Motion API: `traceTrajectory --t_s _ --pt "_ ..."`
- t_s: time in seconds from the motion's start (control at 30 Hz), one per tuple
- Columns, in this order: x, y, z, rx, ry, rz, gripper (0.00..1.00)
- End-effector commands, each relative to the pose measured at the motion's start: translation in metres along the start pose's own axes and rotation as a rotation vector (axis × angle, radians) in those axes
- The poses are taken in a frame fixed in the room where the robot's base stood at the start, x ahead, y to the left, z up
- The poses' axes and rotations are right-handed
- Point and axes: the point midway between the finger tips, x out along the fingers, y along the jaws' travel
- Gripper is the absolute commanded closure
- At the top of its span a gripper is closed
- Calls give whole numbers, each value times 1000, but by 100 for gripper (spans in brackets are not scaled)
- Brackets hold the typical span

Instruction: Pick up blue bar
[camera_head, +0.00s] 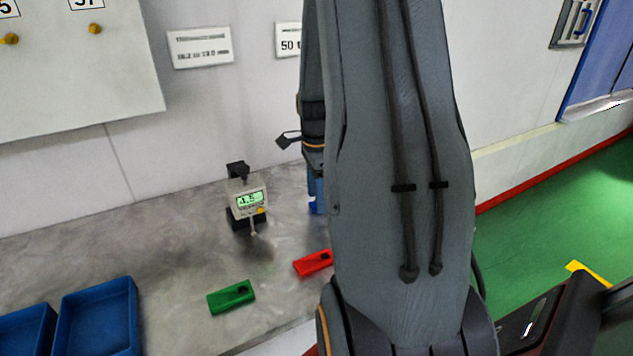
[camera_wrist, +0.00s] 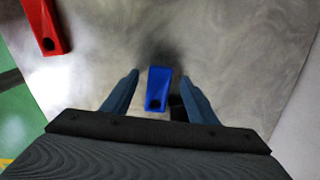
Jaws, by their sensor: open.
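The blue bar (camera_wrist: 157,88) lies on the grey table in the wrist view, with a dark round hole at its near end. My gripper (camera_wrist: 160,85) is open, with one finger on each side of the bar and a gap on both sides. In the head view my arm hides most of the bar. A small blue patch (camera_head: 313,206) shows beside the arm; I cannot tell how much of it is bar or gripper finger.
A red bar (camera_head: 313,263) and a green bar (camera_head: 231,298) lie on the grey table (camera_head: 180,250). The red bar also shows in the wrist view (camera_wrist: 46,24). A digital gauge (camera_head: 247,203) stands near the wall. Blue trays (camera_head: 100,285) are at the lower left.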

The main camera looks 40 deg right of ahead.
Motion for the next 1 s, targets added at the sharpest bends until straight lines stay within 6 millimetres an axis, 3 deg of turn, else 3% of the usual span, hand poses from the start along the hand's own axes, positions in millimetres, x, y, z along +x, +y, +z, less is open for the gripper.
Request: traceTrajectory --t_s 0.2,0.47,0.73,1.0 --pt "14 1 0 0 0 1 47" --pt "14 0 0 0 0 0 47" --pt "14 0 0 0 0 0 89" --pt "14 1 2 -1 0 1 92"
